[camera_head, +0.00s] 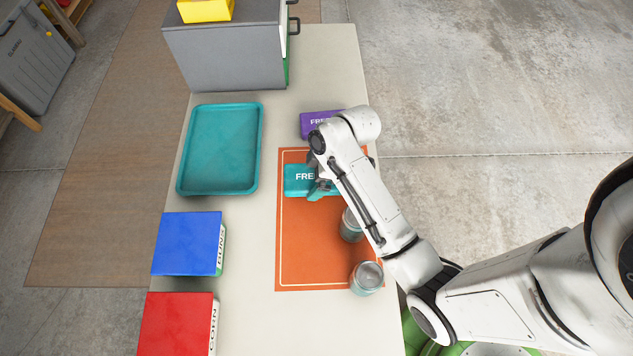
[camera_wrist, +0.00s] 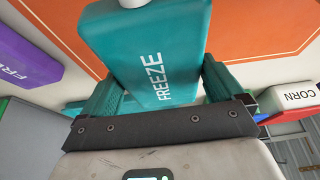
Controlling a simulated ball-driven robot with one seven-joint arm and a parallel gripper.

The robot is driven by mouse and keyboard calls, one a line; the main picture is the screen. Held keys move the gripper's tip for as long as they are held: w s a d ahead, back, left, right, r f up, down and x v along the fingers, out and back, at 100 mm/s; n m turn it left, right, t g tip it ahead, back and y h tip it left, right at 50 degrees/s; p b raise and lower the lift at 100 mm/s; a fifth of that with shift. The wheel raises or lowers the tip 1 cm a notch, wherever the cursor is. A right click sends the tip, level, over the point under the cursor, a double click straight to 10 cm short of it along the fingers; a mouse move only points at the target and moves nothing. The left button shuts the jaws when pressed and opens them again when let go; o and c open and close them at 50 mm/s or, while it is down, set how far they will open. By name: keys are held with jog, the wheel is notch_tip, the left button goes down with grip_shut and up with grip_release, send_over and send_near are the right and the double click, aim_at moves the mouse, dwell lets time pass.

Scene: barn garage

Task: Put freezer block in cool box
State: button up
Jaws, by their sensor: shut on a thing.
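A teal freezer block (camera_head: 298,178) with white lettering is at the upper part of the orange mat in the head view. My gripper (camera_head: 319,180) is shut on it. The wrist view shows the teal block (camera_wrist: 160,50) between my two fingers, its white cap at the top edge. I cannot tell whether the block touches the mat. A purple freezer block (camera_head: 318,121) lies just beyond the mat, partly hidden by my arm; it also shows at the left of the wrist view (camera_wrist: 24,58). No open cool box is clearly recognisable.
The orange mat (camera_head: 310,250) carries two glass jars (camera_head: 350,226) (camera_head: 367,278) near my arm. A teal tray (camera_head: 221,107) lies left on the table, with blue (camera_head: 187,243) and red (camera_head: 178,325) boxes nearer. A grey box (camera_head: 222,55) with a yellow item stands at the back.

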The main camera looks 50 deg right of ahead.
aim_at(315, 184)
jog(key=shift+f, duration=2.15)
jog(key=shift+f, duration=0.1)
jog(key=o, duration=1)
